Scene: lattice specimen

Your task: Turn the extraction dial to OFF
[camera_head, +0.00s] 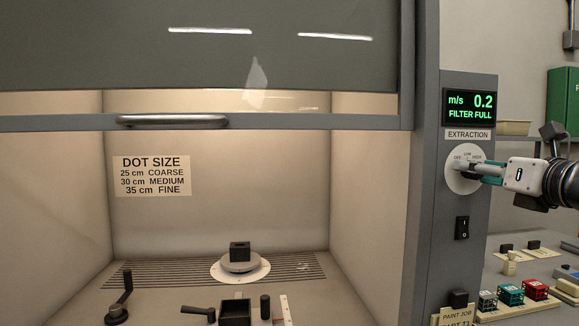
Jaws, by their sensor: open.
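The extraction dial (457,181) is a round white plate on the grey post at the right of the cabinet, with OFF, LOW and HIGH marked along its upper part. My gripper (482,172) reaches in from the right, with its fingers at the dial's front. The fingers hide the dial's middle and right side, so where its pointer stands cannot be told. The gripper is open; whether a finger touches the knob cannot be told. The display (470,107) above reads 0.2 m/s and FILTER FULL.
A rocker switch (462,228) sits below the dial. The cabinet's sash (200,122) is partly raised, with a turntable (240,266) and small tools inside. Coloured lattice blocks (510,294) and other items lie on the bench at lower right.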

